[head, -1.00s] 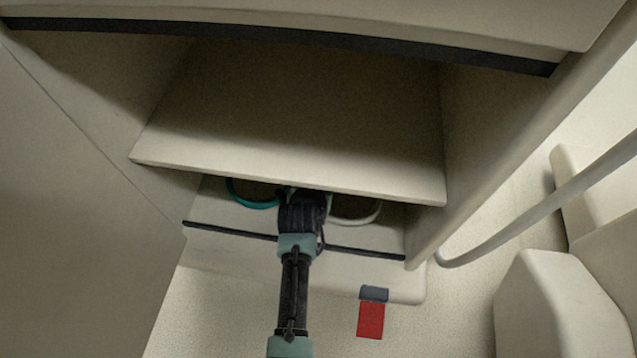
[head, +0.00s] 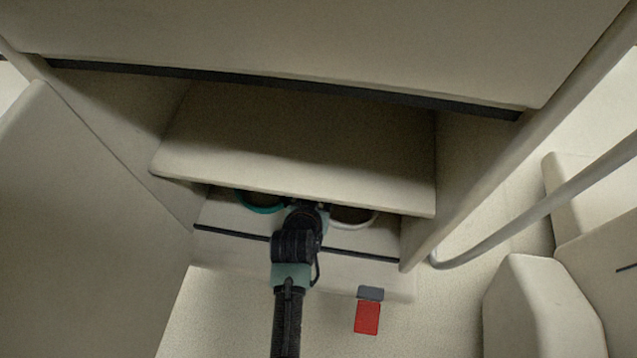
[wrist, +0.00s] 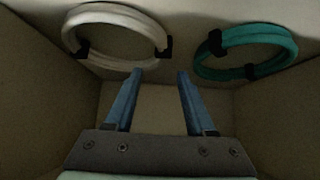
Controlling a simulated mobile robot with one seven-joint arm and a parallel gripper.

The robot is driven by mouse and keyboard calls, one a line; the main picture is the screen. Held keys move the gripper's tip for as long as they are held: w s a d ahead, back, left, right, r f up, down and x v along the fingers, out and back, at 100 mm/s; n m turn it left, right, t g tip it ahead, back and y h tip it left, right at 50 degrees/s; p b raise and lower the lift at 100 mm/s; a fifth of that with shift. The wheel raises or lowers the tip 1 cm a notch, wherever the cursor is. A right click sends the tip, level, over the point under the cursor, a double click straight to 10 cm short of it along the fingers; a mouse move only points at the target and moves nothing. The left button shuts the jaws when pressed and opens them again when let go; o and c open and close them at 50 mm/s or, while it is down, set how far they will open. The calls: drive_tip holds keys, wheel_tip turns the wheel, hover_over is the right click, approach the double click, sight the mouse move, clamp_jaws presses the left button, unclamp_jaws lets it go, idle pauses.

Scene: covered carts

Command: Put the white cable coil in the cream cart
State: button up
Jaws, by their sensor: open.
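The white cable coil (head: 354,224) lies at the right in the low space under the shelf of a cream-coloured cart (head: 470,150), partly hidden by the shelf edge. In the wrist view the white coil (wrist: 120,62) is at the upper left, a ring with black ties. My gripper (wrist: 160,72) is open and empty, its blue fingers apart. It points between the white coil and a teal coil, with neither between the fingers. In the head view my arm reaches under the shelf edge; the fingertips are hidden there.
The teal coil (head: 258,206) lies left of the white one; it also shows in the wrist view (wrist: 255,34). The shelf (head: 300,150) hangs close above my arm. A red tag (head: 367,318) is in front. A grey rail (head: 530,220) runs at the right.

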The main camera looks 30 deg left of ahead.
drive_tip(key=p+v, duration=0.1)
drive_tip(key=v, duration=0.3)
drive_tip(key=shift+p, duration=0.4)
drive_tip(key=shift+s, duration=0.1)
